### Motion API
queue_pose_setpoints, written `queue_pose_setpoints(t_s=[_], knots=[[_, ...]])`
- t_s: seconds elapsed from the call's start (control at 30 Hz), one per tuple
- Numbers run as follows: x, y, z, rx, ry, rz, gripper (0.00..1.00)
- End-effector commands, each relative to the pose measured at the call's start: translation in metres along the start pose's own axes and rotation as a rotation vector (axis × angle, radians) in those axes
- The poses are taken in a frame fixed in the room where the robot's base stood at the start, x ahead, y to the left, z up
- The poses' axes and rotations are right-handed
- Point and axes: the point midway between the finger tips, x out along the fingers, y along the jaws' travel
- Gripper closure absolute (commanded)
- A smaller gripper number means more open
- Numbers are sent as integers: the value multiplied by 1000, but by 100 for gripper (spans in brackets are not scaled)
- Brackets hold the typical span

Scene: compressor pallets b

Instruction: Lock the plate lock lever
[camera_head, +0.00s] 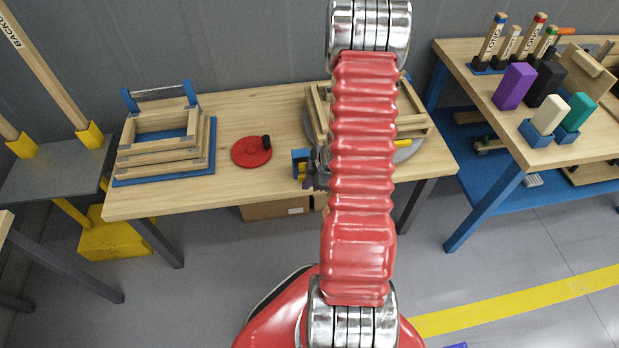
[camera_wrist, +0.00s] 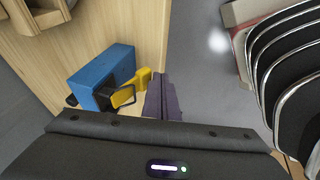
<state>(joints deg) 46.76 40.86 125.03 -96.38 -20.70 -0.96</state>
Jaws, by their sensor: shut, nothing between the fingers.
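The plate lock is a blue block (camera_wrist: 100,75) with black fittings at the table's edge. Its yellow lever (camera_wrist: 141,79) sticks out on the right side of the block in the wrist view. In the head view the blue block (camera_head: 297,156) shows just left of my arm, and the lever is mostly hidden there. My gripper (camera_wrist: 163,80) is shut and empty, with its fingers close beside the lever's right end. I cannot tell whether they touch. In the head view my gripper (camera_head: 318,176) is partly hidden behind my red arm.
A round grey plate (camera_head: 407,154) carrying wooden frames lies behind my arm. A red disc with a black knob (camera_head: 251,151) and a stack of wooden frames (camera_head: 160,145) stand to the left on the table. A second table with coloured blocks (camera_head: 515,86) is at right.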

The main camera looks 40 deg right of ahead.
Motion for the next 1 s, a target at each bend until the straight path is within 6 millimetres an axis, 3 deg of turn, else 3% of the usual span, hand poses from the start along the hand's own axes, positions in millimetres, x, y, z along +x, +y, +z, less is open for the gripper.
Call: queue_pose_setpoints(t_s=[1.0], knots=[[-15, 4, -5, 0, 0, 0, 100]])
